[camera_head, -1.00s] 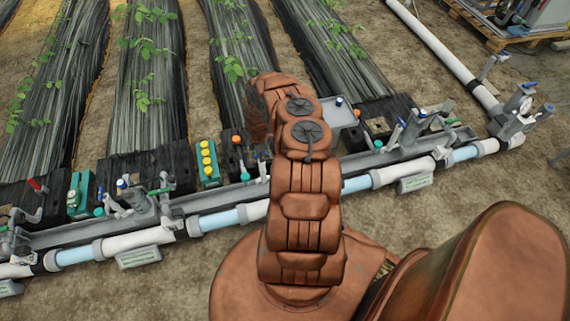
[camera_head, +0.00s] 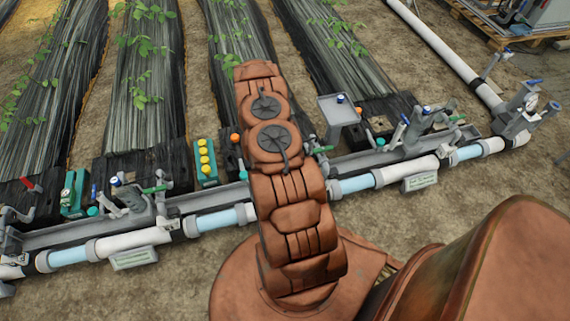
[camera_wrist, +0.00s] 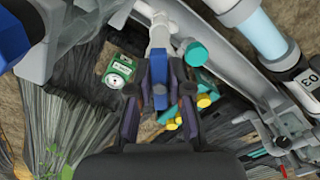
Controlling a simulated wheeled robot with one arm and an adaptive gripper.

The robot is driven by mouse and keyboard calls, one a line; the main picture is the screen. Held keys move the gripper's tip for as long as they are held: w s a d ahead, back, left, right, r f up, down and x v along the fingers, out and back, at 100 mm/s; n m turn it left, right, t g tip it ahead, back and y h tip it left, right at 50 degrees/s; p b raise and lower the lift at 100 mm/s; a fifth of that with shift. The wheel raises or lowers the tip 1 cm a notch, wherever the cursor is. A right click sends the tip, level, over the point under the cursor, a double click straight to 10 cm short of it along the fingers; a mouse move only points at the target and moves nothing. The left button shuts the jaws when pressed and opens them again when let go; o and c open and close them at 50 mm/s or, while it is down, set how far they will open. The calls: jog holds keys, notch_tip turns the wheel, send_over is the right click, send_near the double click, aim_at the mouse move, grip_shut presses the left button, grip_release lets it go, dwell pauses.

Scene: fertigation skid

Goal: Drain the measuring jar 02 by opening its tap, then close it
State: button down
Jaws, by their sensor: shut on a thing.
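In the wrist view my gripper (camera_wrist: 160,98) is shut on a narrow blue handle (camera_wrist: 162,101), which shows between its dark fingers. A pale grey pipe fitting (camera_wrist: 159,35) stands just beyond the handle. My arm hides the gripper in the head view. I cannot pick out measuring jar 02 or read its number, and no liquid level can be made out.
In the wrist view a teal cap (camera_wrist: 195,53), a green gauge box (camera_wrist: 119,68) and yellow knobs (camera_wrist: 204,100) are close by. A large blue part (camera_wrist: 14,38) is at the upper left. A pipe (camera_head: 215,222) crosses the head view before the plant beds.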

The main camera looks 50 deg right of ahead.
jog(key=m+p, duration=0.1)
jog(key=m, duration=0.4)
jog(key=shift+r+p, duration=0.15)
jog(key=shift+p, duration=0.25)
jog(key=m, duration=0.2)
jog(key=shift+s+f+m+p, duration=0.1)
jog(key=shift+f+m+p, duration=0.1)
jog(key=shift+m+p, duration=0.15)
jog(key=c, duration=1)
grip_release()
jog(key=shift+c, duration=0.2)
jog(key=shift+r+p, duration=2.75)
jog(key=shift+r, duration=2.3)
